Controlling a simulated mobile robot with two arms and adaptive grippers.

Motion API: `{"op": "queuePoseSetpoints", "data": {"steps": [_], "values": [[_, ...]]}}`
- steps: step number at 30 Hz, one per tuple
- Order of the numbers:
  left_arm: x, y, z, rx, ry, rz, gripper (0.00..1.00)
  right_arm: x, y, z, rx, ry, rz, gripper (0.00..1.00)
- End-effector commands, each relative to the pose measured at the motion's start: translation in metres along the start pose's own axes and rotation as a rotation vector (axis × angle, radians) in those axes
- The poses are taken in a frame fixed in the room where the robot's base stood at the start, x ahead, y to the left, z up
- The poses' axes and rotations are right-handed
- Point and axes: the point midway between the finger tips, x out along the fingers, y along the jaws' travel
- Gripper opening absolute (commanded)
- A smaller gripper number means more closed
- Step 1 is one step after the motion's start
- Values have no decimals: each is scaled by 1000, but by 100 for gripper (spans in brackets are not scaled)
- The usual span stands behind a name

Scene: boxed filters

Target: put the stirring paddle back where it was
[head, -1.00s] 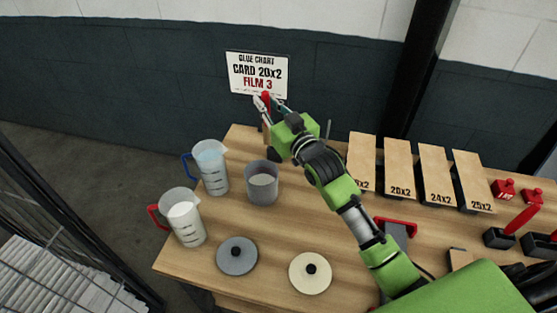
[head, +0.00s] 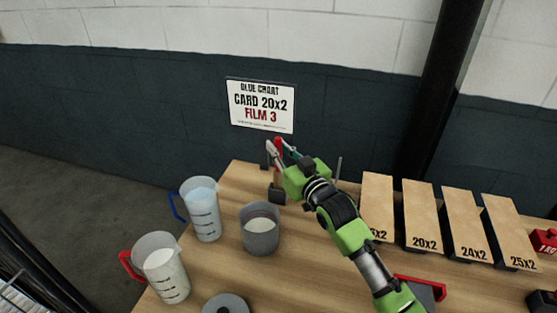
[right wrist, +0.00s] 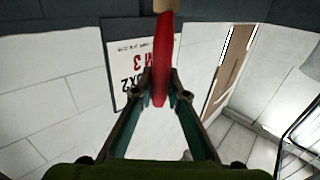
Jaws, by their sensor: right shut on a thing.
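The stirring paddle has a red handle (head: 278,148) and a pale wooden lower part (head: 277,179). My right gripper (head: 279,152) is shut on the red handle and holds the paddle roughly upright at the back of the bench. A small dark block (head: 277,195) shows at the paddle's lower end; I cannot tell whether the paddle sits in it or in front of it. In the right wrist view the red handle (right wrist: 163,62) lies between the finger ends, with a bit of wood (right wrist: 167,5) at the top edge. My left gripper is not in view.
A grey pot (head: 260,236) stands just in front of the block. A blue-handled jug (head: 203,212) and a red-handled jug (head: 163,272) stand at the left. Labelled boards (head: 421,215) line the right. A wall sign (head: 261,106) hangs behind.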

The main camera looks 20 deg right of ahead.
Motion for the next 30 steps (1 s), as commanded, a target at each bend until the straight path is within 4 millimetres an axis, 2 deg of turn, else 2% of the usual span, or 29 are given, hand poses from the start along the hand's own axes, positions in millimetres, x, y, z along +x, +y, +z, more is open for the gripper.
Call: {"op": "queuePoseSetpoints", "data": {"steps": [3,6,19,20,21,30], "values": [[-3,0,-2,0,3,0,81,0,0,20,2,-6,0,0],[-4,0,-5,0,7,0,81,0,0,31,1,-4,0,0],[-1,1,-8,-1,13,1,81,0,0,38,0,-2,0,0],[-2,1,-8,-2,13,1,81,0,0,37,0,-2,0,22],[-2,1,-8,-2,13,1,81,0,0,37,0,-2,0,31],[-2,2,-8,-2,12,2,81,0,0,37,0,-2,0,31]]}}
